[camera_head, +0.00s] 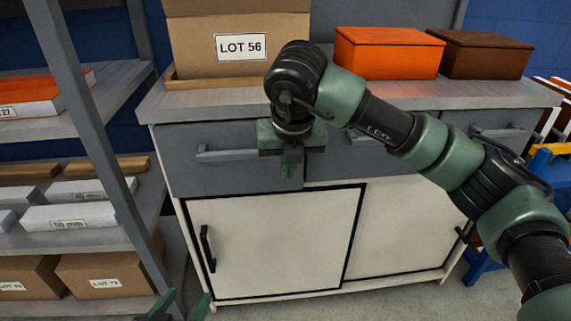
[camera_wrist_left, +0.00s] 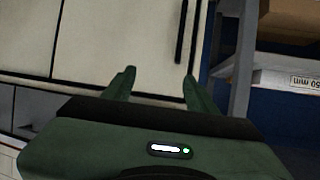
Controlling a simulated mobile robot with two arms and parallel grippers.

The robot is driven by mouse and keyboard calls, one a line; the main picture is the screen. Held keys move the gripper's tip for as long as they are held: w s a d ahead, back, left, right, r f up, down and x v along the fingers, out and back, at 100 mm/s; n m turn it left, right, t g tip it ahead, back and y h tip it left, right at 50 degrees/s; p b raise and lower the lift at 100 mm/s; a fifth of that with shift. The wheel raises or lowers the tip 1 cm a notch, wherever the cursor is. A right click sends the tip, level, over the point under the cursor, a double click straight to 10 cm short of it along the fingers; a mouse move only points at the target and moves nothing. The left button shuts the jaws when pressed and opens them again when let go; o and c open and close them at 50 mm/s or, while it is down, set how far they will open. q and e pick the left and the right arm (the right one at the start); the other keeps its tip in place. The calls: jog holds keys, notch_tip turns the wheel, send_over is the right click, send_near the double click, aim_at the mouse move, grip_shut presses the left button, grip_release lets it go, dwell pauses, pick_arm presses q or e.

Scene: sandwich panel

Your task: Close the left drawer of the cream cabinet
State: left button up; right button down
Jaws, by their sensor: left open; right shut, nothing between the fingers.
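The cream cabinet (camera_head: 265,240) has grey drawers in a row under a grey top. The left drawer (camera_head: 180,160) has a grey front with a bar handle (camera_head: 235,154). My right gripper (camera_head: 289,171) points down, shut and empty, before the right part of this drawer; contact cannot be told. My left gripper (camera_head: 182,306) is low at the bottom edge of the head view. In the left wrist view its fingers (camera_wrist_left: 163,92) are apart and empty, facing the cabinet door (camera_wrist_left: 120,40).
A grey shelf rack (camera_head: 75,130) with boxes stands left of the cabinet. A cardboard box marked LOT 56 (camera_head: 240,20), an orange box (camera_head: 388,54) and a brown box (camera_head: 487,55) stand on top. The door's black handle (camera_head: 208,248) sticks out.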

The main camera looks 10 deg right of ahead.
pick_arm(q)
jog(key=shift+w+d+r+t, duration=0.15)
jog(key=shift+w+r+t, duration=0.15)
jog(key=shift+r, duration=0.25)
jog(key=shift+w+d+r+t, duration=0.15)
jog(key=shift+w+r+t, duration=0.15)
jog(key=shift+r, duration=0.25)
jog(key=shift+w+d+r+t, duration=0.15)
jog(key=shift+w+r+t, duration=0.15)
jog(key=shift+r, duration=0.25)
pick_arm(e)
jog(key=shift+w+f, duration=0.3)
jog(key=shift+w, duration=0.5)
jog(key=shift+w+f, duration=0.25)
jog(key=shift+w, duration=0.5)
jog(key=shift+w+f, duration=0.3)
jog(key=shift+w, duration=0.5)
pick_arm(q)
jog(key=s+a+f+g, duration=0.1)
jog(key=s+f+g, duration=0.2)
jog(key=f, duration=0.2)
jog(key=shift+s+a+y+p, duration=0.2)
jog(key=shift+a+y+p, duration=0.1)
jog(key=shift+p, duration=0.1)
pick_arm(e)
jog(key=w, duration=0.3)
jog(key=shift+r, duration=0.25)
jog(key=shift+d, duration=0.1)
